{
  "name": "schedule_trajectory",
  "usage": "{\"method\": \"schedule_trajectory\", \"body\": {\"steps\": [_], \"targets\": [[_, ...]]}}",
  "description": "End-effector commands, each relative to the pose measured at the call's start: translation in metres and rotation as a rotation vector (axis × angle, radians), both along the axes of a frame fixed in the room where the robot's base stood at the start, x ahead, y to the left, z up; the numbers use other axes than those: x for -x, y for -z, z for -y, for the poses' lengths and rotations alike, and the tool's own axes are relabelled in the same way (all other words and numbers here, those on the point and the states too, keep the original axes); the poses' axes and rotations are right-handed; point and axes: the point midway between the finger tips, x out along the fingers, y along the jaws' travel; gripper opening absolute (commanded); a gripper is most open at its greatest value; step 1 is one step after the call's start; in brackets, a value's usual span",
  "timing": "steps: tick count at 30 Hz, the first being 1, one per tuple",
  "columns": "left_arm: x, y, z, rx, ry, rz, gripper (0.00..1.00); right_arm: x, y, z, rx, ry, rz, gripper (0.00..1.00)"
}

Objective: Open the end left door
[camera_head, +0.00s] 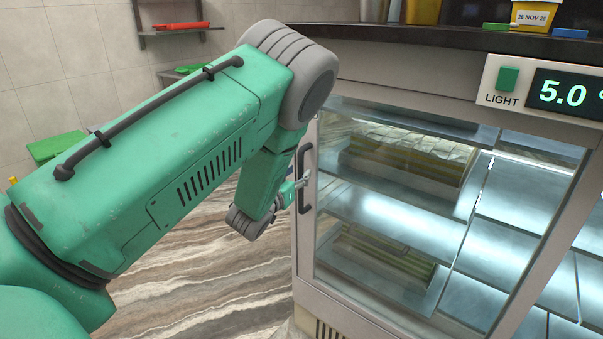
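The end left door (400,225) is a glass panel in a light metal frame at the left end of the counter's display case. No clear gap shows along its edges, so it looks closed. Its dark vertical handle (301,170) is on the left side of the frame. My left arm reaches in from the left, and my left gripper (303,179) is at the handle. Its small fingertips meet or overlap the bar. Whether they are closed around it is too small to tell. My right gripper is not in view.
Shelves with trays of sweets (405,165) show behind the glass. Above are a dark countertop (420,55) with tubs, a green light switch (508,79) and a 5.0 display (565,95). Wall shelves (175,30) stand at the back left. The striped floor (200,285) left of the door is clear.

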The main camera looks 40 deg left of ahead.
Motion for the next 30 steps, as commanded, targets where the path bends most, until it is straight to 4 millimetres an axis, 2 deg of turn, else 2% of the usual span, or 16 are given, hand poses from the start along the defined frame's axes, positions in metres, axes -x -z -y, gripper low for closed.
{"method": "schedule_trajectory", "body": {"steps": [3,6,16,19,30], "targets": [[-0.014,0.001,-0.003,-0.001,0.001,0.002,0.36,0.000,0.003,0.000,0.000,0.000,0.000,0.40],[-0.021,0.001,-0.004,-0.001,0.000,0.000,0.36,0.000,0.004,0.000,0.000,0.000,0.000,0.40],[-0.023,0.000,-0.005,-0.001,0.000,-0.001,0.36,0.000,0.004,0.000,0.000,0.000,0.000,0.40],[-0.023,0.000,-0.005,-0.001,0.000,-0.001,0.01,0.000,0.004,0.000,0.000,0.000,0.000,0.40],[-0.023,0.000,-0.002,0.000,0.000,-0.001,0.00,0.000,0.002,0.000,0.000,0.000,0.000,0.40]]}}
